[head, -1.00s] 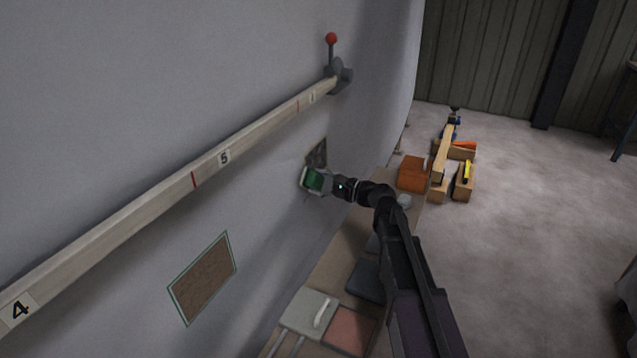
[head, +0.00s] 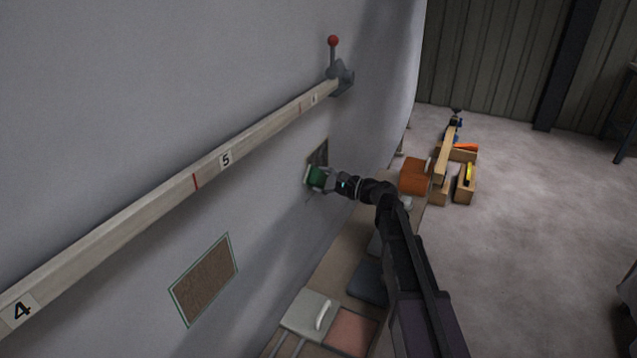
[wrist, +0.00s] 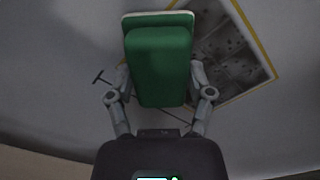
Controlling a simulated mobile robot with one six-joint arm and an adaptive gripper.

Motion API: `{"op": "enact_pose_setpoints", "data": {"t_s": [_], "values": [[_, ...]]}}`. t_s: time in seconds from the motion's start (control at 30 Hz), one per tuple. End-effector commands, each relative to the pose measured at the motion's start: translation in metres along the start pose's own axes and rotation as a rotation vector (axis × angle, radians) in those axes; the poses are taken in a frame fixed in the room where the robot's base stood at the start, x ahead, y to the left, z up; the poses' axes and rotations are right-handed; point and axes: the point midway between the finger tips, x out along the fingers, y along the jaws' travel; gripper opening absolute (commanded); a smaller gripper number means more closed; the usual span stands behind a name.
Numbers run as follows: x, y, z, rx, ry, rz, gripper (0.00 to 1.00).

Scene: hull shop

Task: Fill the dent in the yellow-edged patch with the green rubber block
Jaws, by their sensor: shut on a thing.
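The green rubber block (wrist: 160,68) is between the two fingers of my gripper (wrist: 160,92) in the wrist view. My gripper is shut on it. In the head view the green block (head: 316,177) is close to the hull wall, at the lower left of a dark patch (head: 319,152). The wrist view shows the yellow-edged patch (wrist: 228,62) behind and right of the block, dark with several pits. The block covers its left part. I cannot tell whether the block touches the wall.
A wooden rail (head: 130,232) with number labels and a red-knobbed lever (head: 333,42) runs above the patch. A green-edged brown patch (head: 204,281) is at lower left. A bench below holds a grey pad (head: 308,314), a pink pad (head: 352,331) and an orange block (head: 415,175).

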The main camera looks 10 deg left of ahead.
Motion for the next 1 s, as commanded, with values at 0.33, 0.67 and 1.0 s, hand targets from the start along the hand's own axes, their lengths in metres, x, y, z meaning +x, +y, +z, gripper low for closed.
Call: {"op": "enact_pose_setpoints", "data": {"t_s": [0.33, 0.67, 1.0], "values": [[0.001, -0.006, -0.006, 0.0, -0.001, 0.0, 0.26], [0.002, -0.009, -0.008, 0.0, 0.0, -0.001, 0.26], [0.001, -0.023, -0.023, 0.0, 0.0, -0.001, 0.26]]}}
